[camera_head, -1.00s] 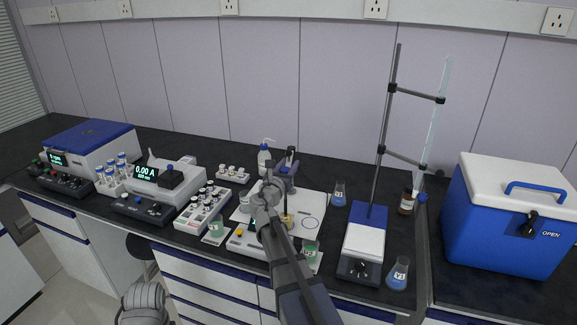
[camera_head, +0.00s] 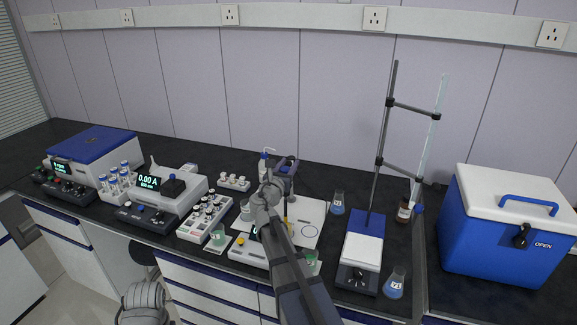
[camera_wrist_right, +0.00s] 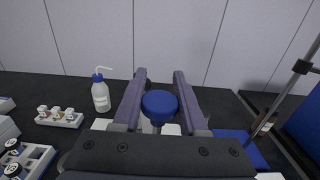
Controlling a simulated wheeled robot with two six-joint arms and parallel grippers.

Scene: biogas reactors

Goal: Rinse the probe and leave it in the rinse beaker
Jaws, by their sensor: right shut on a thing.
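My right gripper (camera_head: 285,166) is above the white mat (camera_head: 309,212) on the bench. In the right wrist view, its two fingers stand on either side of a round blue cap (camera_wrist_right: 160,104), the top of the probe it holds. The probe's lower part is hidden by the gripper. A small clear beaker (camera_head: 246,209) stands at the mat's left edge, partly behind my right arm; I cannot tell for sure whether it is the rinse beaker.
A wash bottle (camera_head: 263,168) stands behind the mat; it also shows in the right wrist view (camera_wrist_right: 101,97). A flask (camera_head: 338,203) is right of the mat. A burette stand (camera_head: 362,252) and blue cooler (camera_head: 508,225) are farther right. Vial racks (camera_head: 206,217) lie left.

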